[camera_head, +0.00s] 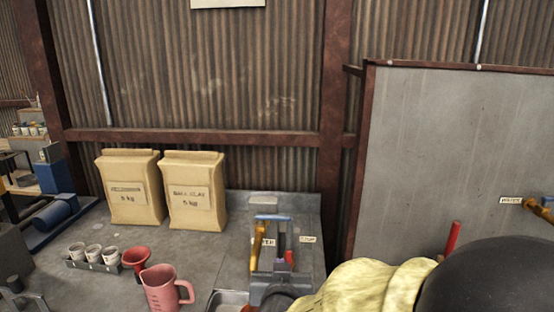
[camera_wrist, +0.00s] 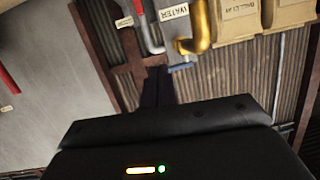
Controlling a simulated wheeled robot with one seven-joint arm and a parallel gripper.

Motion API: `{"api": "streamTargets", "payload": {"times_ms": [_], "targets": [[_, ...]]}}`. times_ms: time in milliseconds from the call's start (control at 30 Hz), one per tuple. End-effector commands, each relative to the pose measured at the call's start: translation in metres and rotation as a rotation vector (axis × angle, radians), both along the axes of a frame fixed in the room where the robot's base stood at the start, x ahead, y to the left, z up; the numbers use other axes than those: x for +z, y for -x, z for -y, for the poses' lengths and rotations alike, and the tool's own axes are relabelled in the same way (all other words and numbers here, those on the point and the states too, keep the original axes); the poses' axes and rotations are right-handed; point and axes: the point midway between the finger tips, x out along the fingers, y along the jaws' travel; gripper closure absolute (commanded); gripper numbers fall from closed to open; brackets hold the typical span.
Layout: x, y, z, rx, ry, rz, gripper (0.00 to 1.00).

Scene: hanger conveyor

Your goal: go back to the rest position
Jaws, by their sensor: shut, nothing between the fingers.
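My gripper (camera_wrist: 157,86) shows in the wrist view as two dark fingers close together beyond the black wrist housing. They are shut, with nothing seen between them. In that tilted view a yellow-brass pipe (camera_wrist: 202,30) and a grey pipe with a red handle (camera_wrist: 138,7) are near the top, past the fingertips. In the head view my arm (camera_head: 375,283) fills the lower right. It hides part of the bench there, and I cannot clearly make out the fingers among the pipes.
On the bench are a pink jug (camera_head: 163,291), a red funnel (camera_head: 135,259), a rack of white cups (camera_head: 94,255) and two clay bags (camera_head: 130,188) (camera_head: 194,193). The brass pipe (camera_head: 256,247) rises at the centre. A grey panel (camera_head: 450,150) stands on the right.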

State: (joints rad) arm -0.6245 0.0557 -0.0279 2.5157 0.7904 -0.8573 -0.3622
Motion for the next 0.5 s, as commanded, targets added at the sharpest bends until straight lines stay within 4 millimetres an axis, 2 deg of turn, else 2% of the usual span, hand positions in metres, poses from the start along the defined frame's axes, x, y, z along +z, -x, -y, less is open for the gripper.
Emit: {"api": "streamTargets", "payload": {"times_ms": [33,267,367,500], "targets": [[0.003,-0.002,0.007,0.017,-0.006,-0.054,1.00],[-0.024,0.011,0.036,0.102,-0.021,-0.357,1.00],[-0.035,0.027,0.055,0.115,-0.017,-0.501,1.00],[-0.045,0.057,0.087,0.104,-0.005,-0.713,1.00]]}}
